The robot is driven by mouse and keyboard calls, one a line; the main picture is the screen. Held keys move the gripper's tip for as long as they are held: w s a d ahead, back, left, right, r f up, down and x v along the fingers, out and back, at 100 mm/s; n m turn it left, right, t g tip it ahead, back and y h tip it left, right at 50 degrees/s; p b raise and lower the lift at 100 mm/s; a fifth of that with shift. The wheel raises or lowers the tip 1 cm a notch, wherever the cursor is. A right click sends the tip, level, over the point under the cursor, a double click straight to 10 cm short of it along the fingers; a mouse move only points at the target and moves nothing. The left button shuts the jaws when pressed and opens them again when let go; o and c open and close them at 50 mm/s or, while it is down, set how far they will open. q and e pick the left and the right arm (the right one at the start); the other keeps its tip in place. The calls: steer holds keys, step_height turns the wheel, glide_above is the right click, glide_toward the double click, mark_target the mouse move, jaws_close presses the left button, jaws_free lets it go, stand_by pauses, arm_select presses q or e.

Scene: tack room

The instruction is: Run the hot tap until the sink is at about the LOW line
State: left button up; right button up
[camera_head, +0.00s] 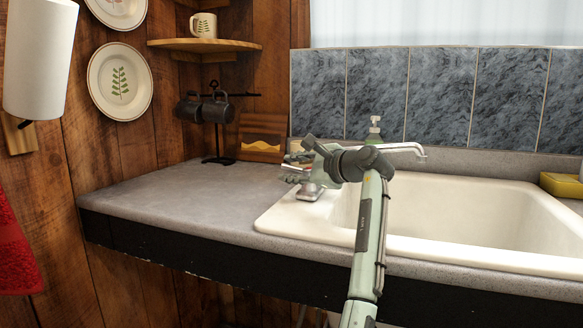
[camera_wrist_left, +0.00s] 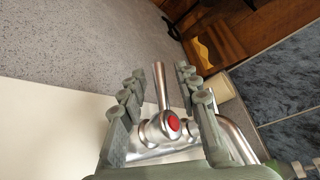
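The cream sink (camera_head: 470,258) is at the right in the head view. No water shows in the part of the basin I can see, and I see no LOW line. The metal spout (camera_head: 405,148) reaches over the basin with no visible stream. My left gripper (camera_head: 296,168) is at the tap behind the sink's left corner. In the left wrist view, the hot tap (camera_wrist_left: 172,124) has a red cap and a metal lever (camera_wrist_left: 161,84). The gripper's open fingers (camera_wrist_left: 160,76) stand on either side of the lever, with gaps showing. My right gripper is out of view.
A soap bottle (camera_head: 374,130) stands behind the tap by the tiled backsplash (camera_head: 437,95). A dark mug stand (camera_head: 217,128) is at the counter's back left. A yellow sponge (camera_head: 560,186) lies at the far right. The left counter (camera_head: 180,200) is clear.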

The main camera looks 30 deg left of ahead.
arm_select(q)
jaws_close()
stand_by(0.5)
steer(key=shift+a, duration=0.1)
